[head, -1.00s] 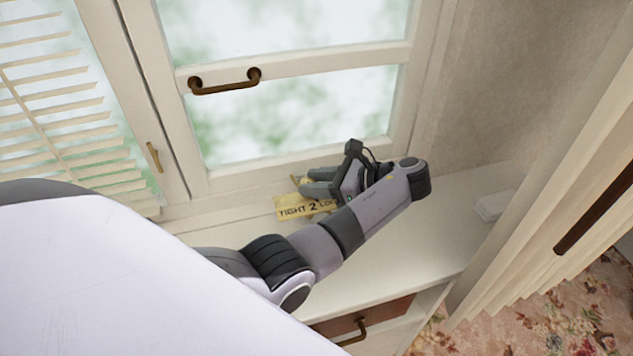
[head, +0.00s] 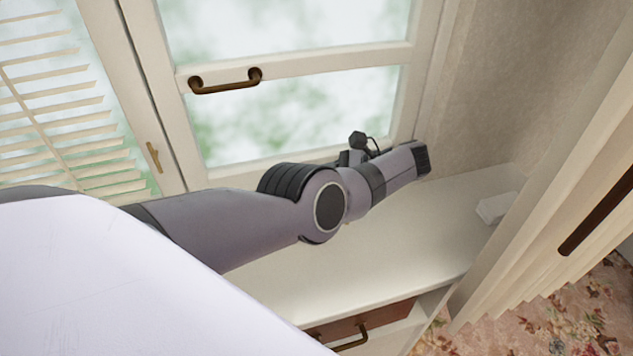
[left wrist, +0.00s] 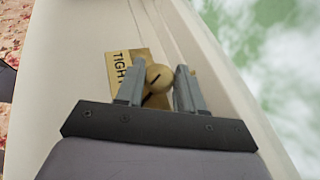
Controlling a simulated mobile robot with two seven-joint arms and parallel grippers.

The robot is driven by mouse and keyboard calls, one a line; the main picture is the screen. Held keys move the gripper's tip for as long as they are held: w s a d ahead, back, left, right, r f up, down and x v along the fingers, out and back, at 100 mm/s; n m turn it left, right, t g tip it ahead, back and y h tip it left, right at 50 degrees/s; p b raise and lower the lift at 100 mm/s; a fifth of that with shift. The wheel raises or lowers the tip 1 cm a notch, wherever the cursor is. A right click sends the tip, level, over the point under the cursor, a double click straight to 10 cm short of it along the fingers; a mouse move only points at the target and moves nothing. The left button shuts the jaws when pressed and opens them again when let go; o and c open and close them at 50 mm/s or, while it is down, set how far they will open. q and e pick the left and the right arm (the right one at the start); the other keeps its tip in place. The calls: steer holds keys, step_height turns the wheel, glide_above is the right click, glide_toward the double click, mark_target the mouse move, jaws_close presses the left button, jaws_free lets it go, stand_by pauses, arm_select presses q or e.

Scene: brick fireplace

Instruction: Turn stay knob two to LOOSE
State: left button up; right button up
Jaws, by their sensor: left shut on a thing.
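The brass-coloured stay knob two (left wrist: 159,77), with a dark slot mark on it, sits between the fingers of my left gripper (left wrist: 161,67) in the left wrist view. The gripper is shut on the knob. The rest of the plate is covered by the knob and the gripper. In the head view my left arm hides the knob, the plate and the fingertips. My right gripper is not in view.
The white window frame with a brown handle (head: 226,83) rises behind my arm. The white sill (head: 400,235) is clear in front of it. A small white block (head: 497,208) lies at its right end, near the pale curtain. A drawer (head: 365,322) is below.

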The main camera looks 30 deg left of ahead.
arm_select(q)
steer(key=shift+w+d+r, duration=0.1)
steer(key=shift+w, duration=0.05)
stand_by(0.5)
steer(key=o, duration=1)
steer(key=shift+d, duration=0.15)
steer(key=shift+o, duration=0.2)
